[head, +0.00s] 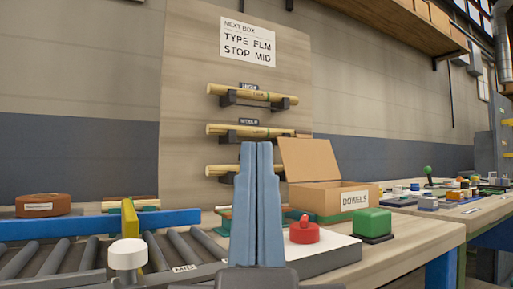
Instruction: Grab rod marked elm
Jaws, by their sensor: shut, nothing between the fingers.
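Several pale wooden rods rest in dark brackets on an upright board (185,120): an upper rod (255,95), a middle rod (235,130) and a lower rod (222,170). Each carries small markings too small to read, so I cannot tell which is elm. My gripper (257,146) is shut and empty, pointing up in front of the board. Its blue fingers hide part of the lower rod and the middle rod's lower edge area.
A sign (250,40) reads TYPE ELM, STOP MID. An open carton (320,190) labelled DOWELS stands right of my gripper. A red button (304,231) and green block (373,221) sit nearby. A roller conveyor (75,258) with a yellow plate (131,235) lies left.

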